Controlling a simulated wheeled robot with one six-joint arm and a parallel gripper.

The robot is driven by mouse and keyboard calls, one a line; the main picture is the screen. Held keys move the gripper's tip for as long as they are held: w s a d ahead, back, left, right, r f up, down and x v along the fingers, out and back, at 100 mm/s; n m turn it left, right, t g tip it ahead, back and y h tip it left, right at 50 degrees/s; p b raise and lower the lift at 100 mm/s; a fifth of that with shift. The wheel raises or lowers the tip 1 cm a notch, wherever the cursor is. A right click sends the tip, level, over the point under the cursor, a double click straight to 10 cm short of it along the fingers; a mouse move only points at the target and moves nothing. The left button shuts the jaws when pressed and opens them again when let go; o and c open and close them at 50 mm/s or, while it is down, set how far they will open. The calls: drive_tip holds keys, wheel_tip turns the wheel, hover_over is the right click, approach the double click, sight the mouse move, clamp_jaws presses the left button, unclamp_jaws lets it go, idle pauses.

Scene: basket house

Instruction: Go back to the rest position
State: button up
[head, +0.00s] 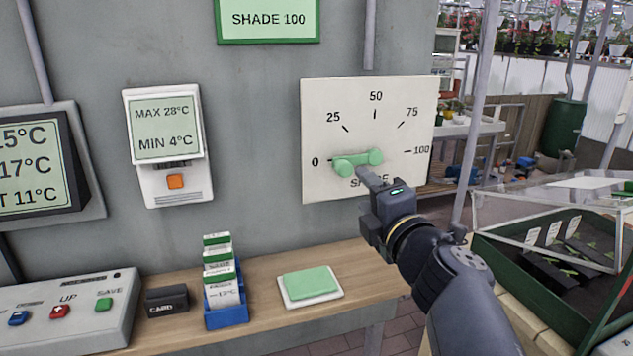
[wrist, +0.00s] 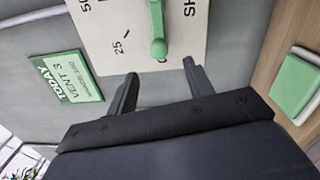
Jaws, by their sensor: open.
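The shade dial (head: 405,110) is a white wall panel marked 0, 25, 50, 75 and 100. Its green handle (head: 357,161) lies nearly level, along the line between 0 and 100. I cannot tell which end is the pointer. My gripper (head: 366,176) is in front of the dial, just below the handle. In the wrist view my gripper (wrist: 160,70) is open and empty, with its fingers spread. The green handle (wrist: 157,30) shows beyond the fingertips, between their lines, and appears apart from them. The arm hides part of the panel's lower right.
A shelf (head: 265,265) below holds a green-topped pad (head: 311,285), a blue card holder (head: 226,315) and a button console (head: 75,310). A min/max display (head: 168,140) hangs left. A planting tray (head: 530,290) under a clear cover stands right of my arm.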

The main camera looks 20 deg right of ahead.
sight(347, 172)
idle(0.4)
drive_tip(key=w, duration=0.3)
drive_tip(key=w+b, duration=0.1)
drive_tip(key=w, duration=0.3)
drive_tip(key=w+b, duration=0.1)
drive_tip(key=w, duration=0.2)
drive_tip(key=shift+w+a+r, duration=0.2)
drive_tip(key=shift+w+r, duration=0.05)
